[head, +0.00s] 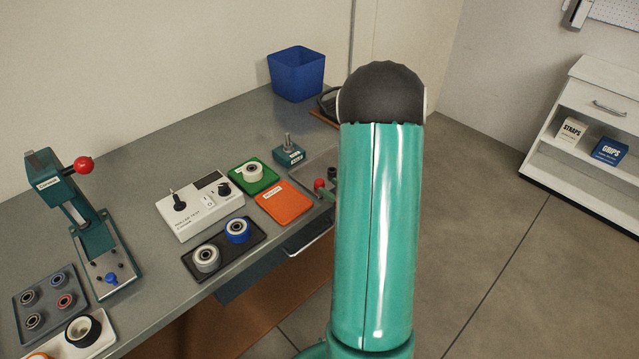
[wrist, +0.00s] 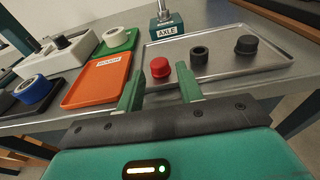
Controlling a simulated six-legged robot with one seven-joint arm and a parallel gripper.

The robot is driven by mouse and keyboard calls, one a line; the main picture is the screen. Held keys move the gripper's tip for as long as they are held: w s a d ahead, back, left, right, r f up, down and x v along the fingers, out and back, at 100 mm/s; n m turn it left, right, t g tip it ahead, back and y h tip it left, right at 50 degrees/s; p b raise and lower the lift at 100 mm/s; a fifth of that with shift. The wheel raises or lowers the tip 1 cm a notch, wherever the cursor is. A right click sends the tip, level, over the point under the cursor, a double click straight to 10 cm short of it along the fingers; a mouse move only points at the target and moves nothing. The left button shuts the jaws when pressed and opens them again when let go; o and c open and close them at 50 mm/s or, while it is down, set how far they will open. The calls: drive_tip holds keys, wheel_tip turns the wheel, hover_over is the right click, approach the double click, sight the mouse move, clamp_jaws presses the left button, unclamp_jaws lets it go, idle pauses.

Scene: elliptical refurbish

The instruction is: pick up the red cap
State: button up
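The red cap (wrist: 159,67) stands on a grey metal tray (wrist: 225,64), near its left side, in the wrist view. My gripper (wrist: 158,81) is open, with its two green fingers apart. The cap shows between and just beyond the fingertips, and I cannot tell whether it lies within their reach. In the head view a small red thing (head: 319,184) shows beside my arm, which hides most of the tray.
An orange tray (wrist: 97,82) lies left of the metal tray. The block labelled AXLE (wrist: 167,27) stands behind it. A white control box (head: 202,206), a dark tray with rollers (head: 245,259) and a blue bin (head: 296,73) are also on the bench.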

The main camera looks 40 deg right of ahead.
sight(320, 184)
drive_tip(key=shift+w+a+f, duration=0.1)
drive_tip(key=shift+w+f, duration=0.05)
drive_tip(key=shift+w, duration=1.3)
drive_tip(key=c, duration=0.7)
drive_tip(key=shift+c, duration=0.3)
